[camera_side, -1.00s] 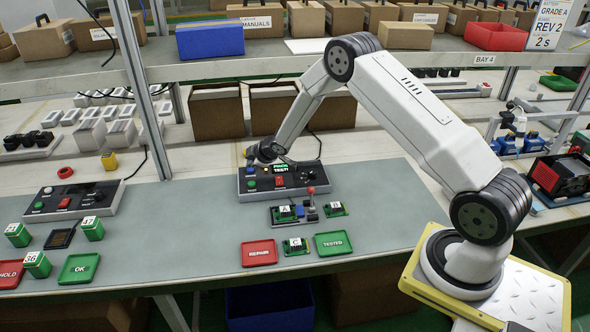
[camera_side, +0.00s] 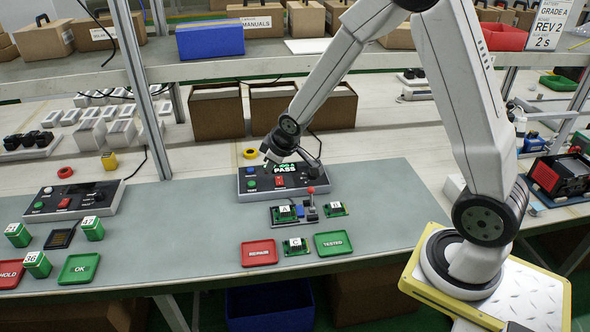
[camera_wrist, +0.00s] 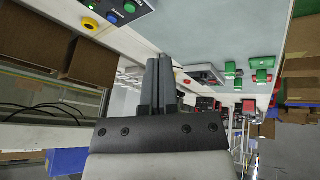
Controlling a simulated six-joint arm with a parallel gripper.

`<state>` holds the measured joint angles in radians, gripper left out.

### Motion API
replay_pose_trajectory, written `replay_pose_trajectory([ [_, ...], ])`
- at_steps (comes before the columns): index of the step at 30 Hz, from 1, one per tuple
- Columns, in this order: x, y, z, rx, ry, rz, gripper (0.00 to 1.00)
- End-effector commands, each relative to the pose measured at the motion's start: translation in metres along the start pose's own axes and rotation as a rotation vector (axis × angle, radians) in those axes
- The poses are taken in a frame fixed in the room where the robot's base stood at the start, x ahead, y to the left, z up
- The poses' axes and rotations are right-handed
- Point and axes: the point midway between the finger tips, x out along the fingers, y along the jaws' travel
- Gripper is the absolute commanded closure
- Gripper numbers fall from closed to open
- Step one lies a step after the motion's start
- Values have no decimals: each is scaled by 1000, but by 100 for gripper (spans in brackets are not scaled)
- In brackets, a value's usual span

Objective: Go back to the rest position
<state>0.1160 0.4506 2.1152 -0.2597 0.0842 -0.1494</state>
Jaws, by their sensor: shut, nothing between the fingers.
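My gripper (camera_side: 268,154) is in the air just above the dark tester box (camera_side: 250,186), close to the left of its screen. The screen (camera_side: 285,168) is lit green and reads PASS on its lower line. In the wrist view my gripper (camera_wrist: 158,60) has its two fingers together with nothing between them. Green modules A (camera_side: 284,212), B (camera_side: 335,209) and C (camera_side: 295,246) sit at and in front of the test fixture with the red-topped lever (camera_side: 311,190).
A red REPAIR tray (camera_side: 259,253) and a green TESTED tray (camera_side: 335,244) lie at the bench's front. A shelf with cases and a blue bin (camera_side: 210,40) runs behind. Open brown boxes (camera_side: 217,110) stand at the back. The mid-left mat is clear.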

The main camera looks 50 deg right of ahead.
Motion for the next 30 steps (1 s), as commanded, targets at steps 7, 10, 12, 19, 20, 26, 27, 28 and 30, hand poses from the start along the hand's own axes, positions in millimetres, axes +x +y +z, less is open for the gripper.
replay_pose_trajectory([
  [7, -52, -37, 43, 124, -95, -47, 100],
  [10, -71, -52, 63, 173, -136, -66, 100],
  [12, -82, -62, 77, 205, -164, -79, 100],
  [19, -106, -84, 111, 278, -228, -108, 100],
  [20, -108, -85, 113, 283, -232, -110, 100],
  [26, -111, -89, 119, 296, -246, -115, 100],
  [27, -111, -89, 119, 296, -246, -115, 100],
  [28, -111, -89, 119, 296, -246, -115, 100],
  [30, -111, -89, 119, 295, -246, -115, 100],
])
